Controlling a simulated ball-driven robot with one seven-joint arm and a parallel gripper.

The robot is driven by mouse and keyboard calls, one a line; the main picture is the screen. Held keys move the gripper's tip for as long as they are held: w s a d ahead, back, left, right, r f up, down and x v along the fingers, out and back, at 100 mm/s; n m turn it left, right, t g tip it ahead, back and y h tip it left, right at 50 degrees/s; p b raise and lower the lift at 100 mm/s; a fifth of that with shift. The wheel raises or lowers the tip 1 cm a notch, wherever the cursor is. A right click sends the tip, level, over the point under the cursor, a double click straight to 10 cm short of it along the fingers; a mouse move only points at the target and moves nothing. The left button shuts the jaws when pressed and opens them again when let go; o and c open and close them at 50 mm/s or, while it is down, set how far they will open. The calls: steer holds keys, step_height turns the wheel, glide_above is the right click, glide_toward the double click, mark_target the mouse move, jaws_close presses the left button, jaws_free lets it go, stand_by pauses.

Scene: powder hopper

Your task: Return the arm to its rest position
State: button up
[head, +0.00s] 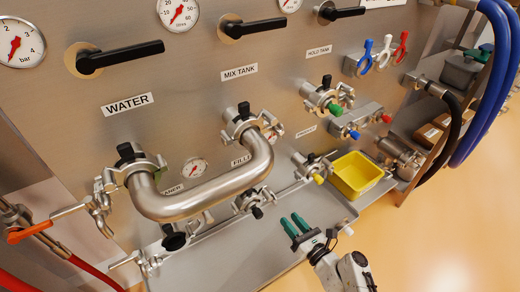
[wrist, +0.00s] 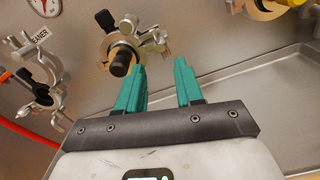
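My gripper (head: 295,227) shows in the head view at the lower middle, above the steel tray in front of the panel. Its two green fingers also show in the wrist view (wrist: 160,85), apart with nothing between them. In the wrist view a clamped port with a black knob (wrist: 122,60) lies beyond the left finger. I cannot tell the exact distance from the fingers to the panel. Part of my arm (head: 355,272) shows at the bottom edge of the head view.
A curved steel pipe (head: 210,192) joins the ports under the WATER and MIX TANK labels. A yellow bin (head: 355,175) stands right of my gripper. The steel tray (head: 225,260) runs below the panel. Blue hoses (head: 497,75) hang at right. Open floor (head: 450,240) lies lower right.

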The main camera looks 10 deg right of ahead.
steer(key=s+a+f+n+g+y, duration=0.1)
steer(key=s+a+n+g+y, duration=0.15)
steer(key=s+n+g, duration=0.5)
steer(key=s+a+f+n+g+y, duration=0.1)
steer(key=s+a+n+g, duration=0.2)
steer(key=s+n, duration=0.85)
steer(key=s+d+r+n+g+h, duration=0.2)
steer(key=s+d+r+n+h, duration=0.2)
steer(key=s+d+n, duration=0.2)
steer(key=s+d+r+n+g+h, duration=0.3)
steer(key=s+d+n+h, duration=0.2)
steer(key=s+n, duration=0.3)
steer(key=shift+d+r+n+g, duration=0.35)
steer(key=shift+r+n, duration=0.05)
steer(key=shift+n, duration=0.6)
